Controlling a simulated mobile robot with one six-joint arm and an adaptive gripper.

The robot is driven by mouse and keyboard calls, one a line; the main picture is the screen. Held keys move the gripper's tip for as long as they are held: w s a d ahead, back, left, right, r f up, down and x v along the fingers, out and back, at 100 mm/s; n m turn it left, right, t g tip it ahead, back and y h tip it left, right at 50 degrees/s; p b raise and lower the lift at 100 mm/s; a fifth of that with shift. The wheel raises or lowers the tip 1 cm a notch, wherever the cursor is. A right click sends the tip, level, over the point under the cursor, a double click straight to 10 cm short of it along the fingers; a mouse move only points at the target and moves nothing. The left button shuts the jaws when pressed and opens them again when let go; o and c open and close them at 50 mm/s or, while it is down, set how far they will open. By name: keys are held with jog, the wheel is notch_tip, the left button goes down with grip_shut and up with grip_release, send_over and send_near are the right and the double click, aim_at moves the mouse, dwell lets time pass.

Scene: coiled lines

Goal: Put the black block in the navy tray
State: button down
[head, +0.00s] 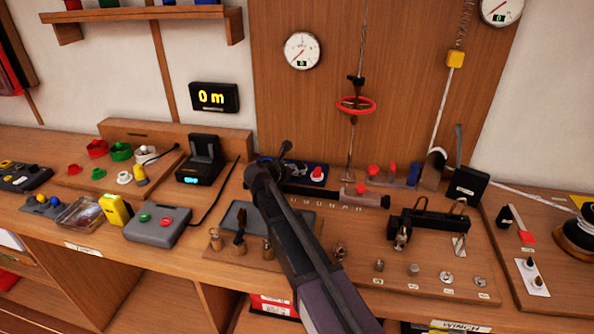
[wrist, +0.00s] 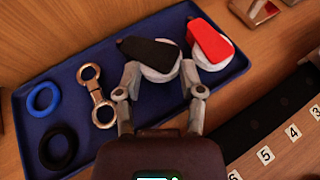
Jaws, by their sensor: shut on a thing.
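The navy tray (wrist: 190,12) fills most of the wrist view, and part of it shows beyond my arm in the head view (head: 300,169). My gripper (wrist: 160,78) is over the tray, its fingers shut on the black block (wrist: 150,50). The block has a black upper part and a round pale base between the fingertips. Whether the base touches the tray floor I cannot tell. In the head view my arm hides much of the gripper (head: 268,165) and the block is not clear.
In the tray are a red block with a pale base (wrist: 210,40) close right of the black one, a metal link (wrist: 97,95), a blue ring (wrist: 44,99) and a black ring (wrist: 58,146). A numbered strip (wrist: 292,133) lies beside the tray. A red handwheel (head: 356,105) hangs behind.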

jog(key=shift+f+b, duration=0.35)
jog(key=shift+b, duration=0.05)
